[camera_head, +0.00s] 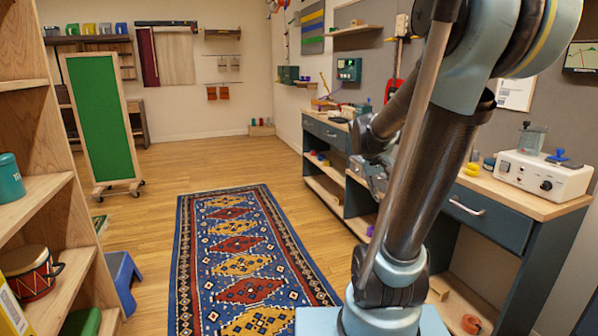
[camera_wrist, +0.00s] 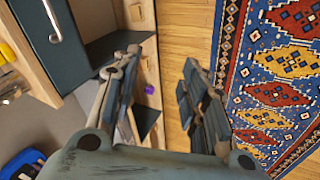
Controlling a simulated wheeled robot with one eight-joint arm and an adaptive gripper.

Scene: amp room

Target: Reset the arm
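My arm (camera_head: 425,170) rises from its blue-grey base at the lower right of the head view and folds back at the top. My gripper (camera_wrist: 160,62) is open in the wrist view, its two fingers spread apart with wooden floor visible between them. Nothing is held. In the head view the gripper is partly hidden behind my own arm, in front of the workbench (camera_head: 532,205). I cannot tell from there how close it is to the bench.
A patterned blue rug (camera_head: 243,262) lies on the open wooden floor. A wooden shelf (camera_head: 37,190) with a drum (camera_head: 28,272) stands at left, a blue stool (camera_head: 124,280) beside it. A green board (camera_head: 101,118) stands farther back. A white device (camera_head: 541,174) sits on the bench.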

